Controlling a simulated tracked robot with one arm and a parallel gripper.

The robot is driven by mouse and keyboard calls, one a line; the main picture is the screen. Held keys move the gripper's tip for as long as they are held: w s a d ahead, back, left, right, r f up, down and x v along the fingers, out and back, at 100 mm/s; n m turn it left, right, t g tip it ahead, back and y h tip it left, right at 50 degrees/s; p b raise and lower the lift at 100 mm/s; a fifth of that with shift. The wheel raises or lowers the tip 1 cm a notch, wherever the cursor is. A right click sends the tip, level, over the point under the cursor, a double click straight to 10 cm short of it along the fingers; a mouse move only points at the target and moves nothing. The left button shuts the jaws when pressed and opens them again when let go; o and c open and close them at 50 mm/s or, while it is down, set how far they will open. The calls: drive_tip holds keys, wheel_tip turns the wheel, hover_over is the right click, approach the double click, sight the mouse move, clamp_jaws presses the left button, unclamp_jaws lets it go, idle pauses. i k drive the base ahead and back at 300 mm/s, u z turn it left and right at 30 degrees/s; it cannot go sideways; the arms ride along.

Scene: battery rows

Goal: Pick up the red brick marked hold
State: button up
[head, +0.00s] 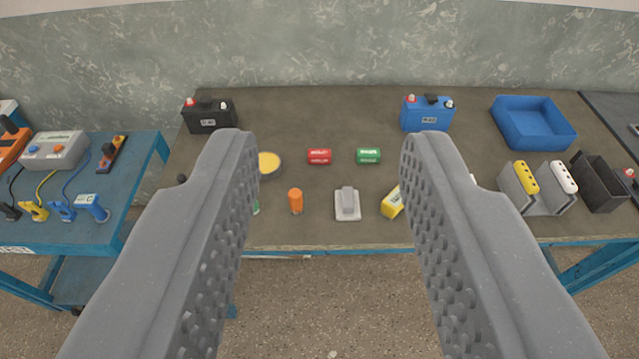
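A small red block (319,156) with pale lettering lies near the middle of the brown bench top. Its lettering is too small to read, so I cannot tell whether it says hold. My gripper (329,150) is open and empty, its two grey fingers spread wide in the foreground. The red block shows in the gap between the fingers, apart from both. A similar green block (368,156) lies to its right.
Near the blocks are a yellow-topped round tin (269,165), an orange cylinder (295,201), a grey switch (347,204) and a yellow item (392,203). Batteries, black (209,115) and blue (427,113), stand behind. A blue tray (533,123) sits back right. The back middle is clear.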

sight(314, 157)
drive_tip(key=u, duration=0.05)
drive_tip(key=k, duration=0.6)
drive_tip(key=z, duration=0.7)
drive_tip(key=i, duration=2.25)
drive_tip(key=u, duration=0.25)
